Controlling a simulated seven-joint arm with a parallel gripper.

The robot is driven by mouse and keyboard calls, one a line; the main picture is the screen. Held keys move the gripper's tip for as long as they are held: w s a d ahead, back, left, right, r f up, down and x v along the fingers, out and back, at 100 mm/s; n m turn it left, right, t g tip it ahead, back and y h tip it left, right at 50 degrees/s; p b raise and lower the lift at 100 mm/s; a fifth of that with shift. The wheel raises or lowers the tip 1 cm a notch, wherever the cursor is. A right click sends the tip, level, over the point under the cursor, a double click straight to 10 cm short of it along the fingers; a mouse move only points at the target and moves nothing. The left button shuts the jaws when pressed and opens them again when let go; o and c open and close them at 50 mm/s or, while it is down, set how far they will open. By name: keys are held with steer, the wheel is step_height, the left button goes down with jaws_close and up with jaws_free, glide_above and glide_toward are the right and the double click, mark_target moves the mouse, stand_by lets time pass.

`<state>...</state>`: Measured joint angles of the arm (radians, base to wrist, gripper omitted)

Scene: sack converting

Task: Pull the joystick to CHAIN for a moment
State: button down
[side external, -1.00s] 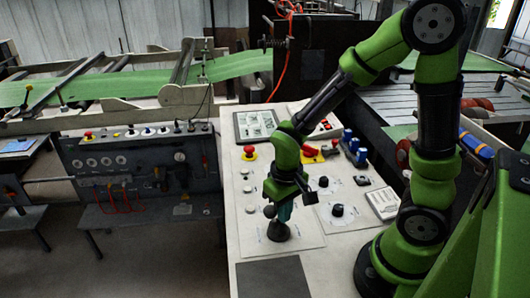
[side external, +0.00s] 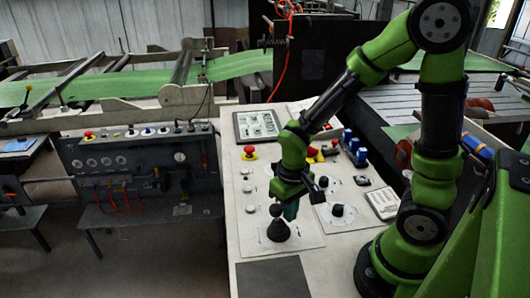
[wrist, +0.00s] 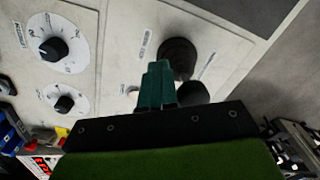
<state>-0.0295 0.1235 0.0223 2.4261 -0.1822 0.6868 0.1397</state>
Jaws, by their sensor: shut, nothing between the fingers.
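The joystick (side external: 279,231) stands on the pale console panel, with a dark conical boot and a round dark knob. In the wrist view its boot (wrist: 179,55) lies beyond my fingertips, and its knob (wrist: 193,92) shows just to their right. My gripper (side external: 291,212) has teal fingers and is shut and empty, low beside the knob on its right in the side view. The fingers also show in the wrist view (wrist: 157,82). I cannot tell whether they touch the knob. The labels around the joystick are too small to read.
Two rotary knobs with round dials (wrist: 53,49) (wrist: 65,103) sit on the panel. A red emergency button (side external: 249,152), several pale push buttons and blue switches (side external: 355,148) are farther back. A dark flat plate (side external: 272,277) lies at the console's front.

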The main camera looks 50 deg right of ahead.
steer(key=shift+s+d, duration=1.25)
steer(key=shift+s, duration=0.05)
step_height(320, 180, up, 8)
stand_by(0.7)
steer(key=a+r+t+y, duration=0.1)
steer(key=a+r+t, duration=0.1)
steer(key=r, duration=0.4)
steer(key=a+r+m+t+y, duration=0.1)
steer(key=a+r+t, duration=0.1)
steer(key=r+t, duration=0.3)
steer(key=shift+a+r, duration=0.25)
steer(key=shift+r, duration=0.1)
stand_by(0.8)
